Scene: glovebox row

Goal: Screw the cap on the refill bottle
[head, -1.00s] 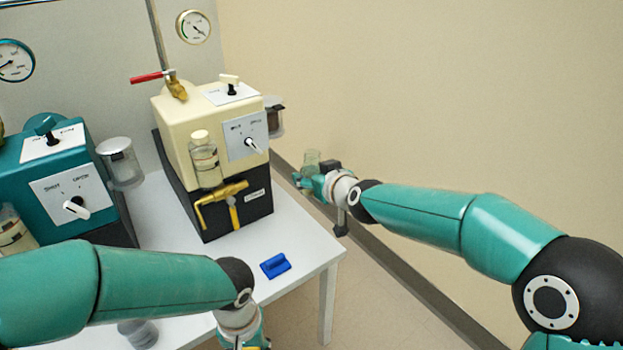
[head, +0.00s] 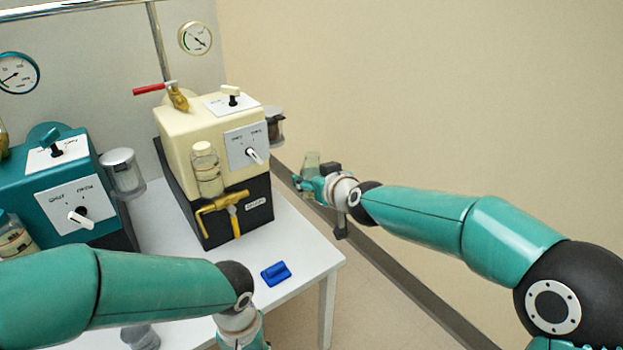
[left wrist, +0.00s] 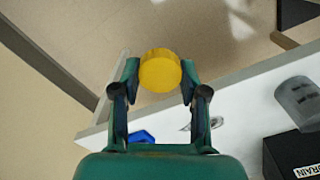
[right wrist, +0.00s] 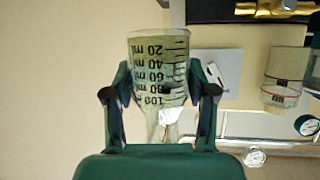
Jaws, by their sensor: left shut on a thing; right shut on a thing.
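The refill bottle (right wrist: 158,70) is a clear, graduated vessel with black millilitre marks, printed upside down in the right wrist view. My right gripper (right wrist: 160,92) is shut around it. In the head view the bottle (head: 311,160) rises above my right gripper (head: 312,185), off the table's right side. The yellow round cap (left wrist: 160,71) is pinched between the fingertips of my left gripper (left wrist: 160,82). In the head view my left gripper is mostly cut off at the bottom edge, and the cap does not show there. Cap and bottle are apart.
A cream machine (head: 203,120) and a teal machine (head: 60,190) stand on the white table (head: 300,262). A blue object (head: 276,273) lies near the table's front right edge. A grey jar (head: 140,336) is at the bottom. Space right of the table is free.

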